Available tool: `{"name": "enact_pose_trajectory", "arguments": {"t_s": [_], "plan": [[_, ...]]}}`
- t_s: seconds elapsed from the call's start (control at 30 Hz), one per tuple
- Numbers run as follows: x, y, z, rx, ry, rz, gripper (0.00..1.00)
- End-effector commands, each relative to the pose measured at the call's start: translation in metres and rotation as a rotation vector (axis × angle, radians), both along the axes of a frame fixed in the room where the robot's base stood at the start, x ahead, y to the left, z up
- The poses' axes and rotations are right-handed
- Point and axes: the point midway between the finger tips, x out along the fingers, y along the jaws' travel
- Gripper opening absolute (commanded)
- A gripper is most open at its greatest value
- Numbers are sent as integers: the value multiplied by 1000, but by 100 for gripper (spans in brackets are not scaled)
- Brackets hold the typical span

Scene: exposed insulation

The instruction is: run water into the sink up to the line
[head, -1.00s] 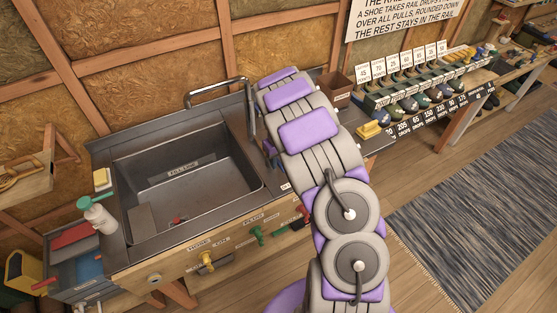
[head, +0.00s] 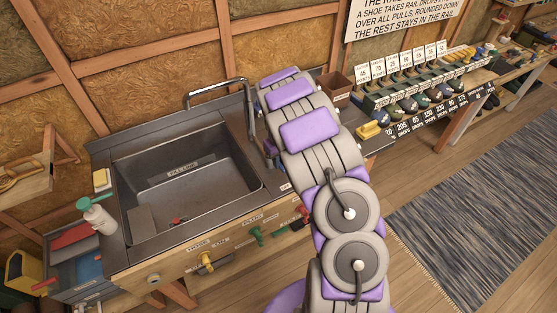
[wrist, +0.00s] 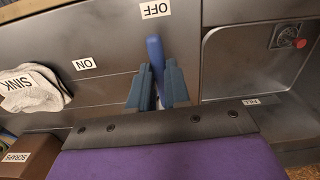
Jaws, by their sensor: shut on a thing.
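The sink (head: 200,208) is a dark metal basin left of my arm in the head view. A label on its back inner wall (head: 183,168) seems to read as the fill line. No water shows in the basin, and a small red piece (head: 178,221) lies on its floor. A bent metal tap (head: 215,91) rises behind it. In the wrist view my gripper (wrist: 158,88) is shut on a blue lever (wrist: 154,52), which points towards the OFF label (wrist: 155,9). The ON label (wrist: 84,64) is to the left. My arm hides the gripper in the head view.
A soap bottle (head: 97,216) stands left of the sink. Yellow (head: 207,261), green (head: 257,236) and red (head: 303,214) handles stick out of the front panel. A grey cloth (wrist: 30,90) and a scraps box (wrist: 28,158) lie left of the lever.

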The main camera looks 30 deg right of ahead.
Motion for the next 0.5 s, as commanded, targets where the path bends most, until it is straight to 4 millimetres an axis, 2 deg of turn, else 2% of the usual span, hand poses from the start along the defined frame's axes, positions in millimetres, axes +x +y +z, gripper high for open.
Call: {"name": "enact_pose_trajectory", "arguments": {"t_s": [0.27, 0.5], "plan": [[1, -10, 1, 3, 0, 147, 0], [5, -24, 0, 5, 3, 364, 0]]}}
